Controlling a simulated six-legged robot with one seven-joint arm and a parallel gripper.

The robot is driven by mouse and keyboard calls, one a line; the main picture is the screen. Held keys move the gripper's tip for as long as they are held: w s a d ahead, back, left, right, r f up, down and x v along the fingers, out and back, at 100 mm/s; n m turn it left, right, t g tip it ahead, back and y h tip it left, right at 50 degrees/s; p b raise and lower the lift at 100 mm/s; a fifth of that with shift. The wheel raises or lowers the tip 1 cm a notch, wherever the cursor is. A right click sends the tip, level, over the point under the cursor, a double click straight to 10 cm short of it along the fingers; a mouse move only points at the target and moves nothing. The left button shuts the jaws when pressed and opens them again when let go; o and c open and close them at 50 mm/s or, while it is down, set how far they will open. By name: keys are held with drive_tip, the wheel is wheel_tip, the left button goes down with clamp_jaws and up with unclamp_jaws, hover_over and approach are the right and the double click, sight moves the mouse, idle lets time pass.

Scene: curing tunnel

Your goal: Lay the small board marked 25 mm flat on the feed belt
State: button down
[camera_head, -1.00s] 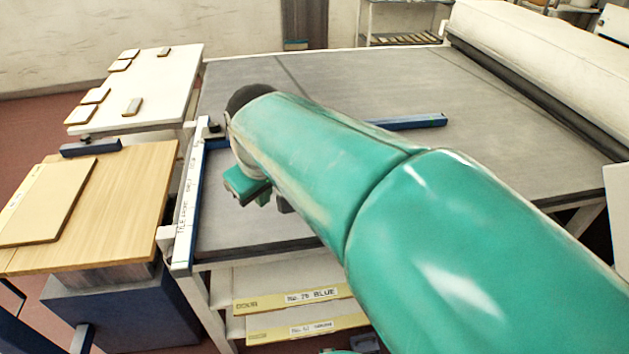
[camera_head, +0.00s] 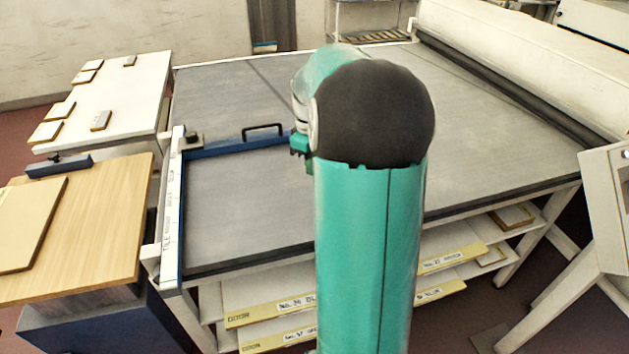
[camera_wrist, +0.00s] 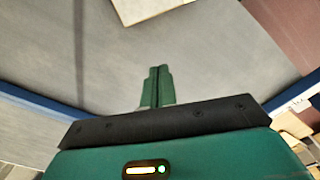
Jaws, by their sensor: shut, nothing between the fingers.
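My gripper (camera_wrist: 158,72) shows in the wrist view with its two green fingers together and nothing between them. It is over the grey feed belt (camera_wrist: 220,70). A pale board with a brown edge (camera_wrist: 150,8) shows at the top of that view, ahead of the fingertips and apart from them; it appears to lie on the belt, but no marking is readable. In the head view the feed belt (camera_head: 240,210) fills the middle, and my arm hides part of it and most of my gripper. No 25 mm mark is legible anywhere.
A blue bar with a handle (camera_head: 235,147) lies across the belt, and a white-and-blue rail (camera_head: 172,215) runs along its left side. A white table (camera_head: 135,95) holds several small blocks. A wooden table (camera_head: 105,215) bears a pale panel (camera_head: 28,225). A roller housing stands right.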

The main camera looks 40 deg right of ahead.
sight(311, 200)
wheel_tip(311, 200, down, 10)
drive_tip(key=shift+a+r, duration=0.15)
drive_tip(key=shift+r, duration=0.1)
drive_tip(key=s, duration=0.1)
drive_tip(key=s+d, duration=0.1)
drive_tip(key=s, duration=0.1)
drive_tip(key=shift+s+d, duration=0.1)
drive_tip(key=shift+s, duration=0.15)
drive_tip(key=shift+s+d+r, duration=0.1)
drive_tip(key=shift+s+d, duration=0.05)
drive_tip(key=shift+s, duration=0.45)
drive_tip(key=shift+s+d, duration=0.1)
drive_tip(key=shift+s, duration=0.45)
drive_tip(key=shift+w, duration=0.1)
drive_tip(key=w, duration=0.2)
drive_tip(key=w+a, duration=0.1)
drive_tip(key=w, duration=0.1)
drive_tip(key=shift+a, duration=0.15)
wheel_tip(311, 200, up, 10)
drive_tip(key=shift+s, duration=0.15)
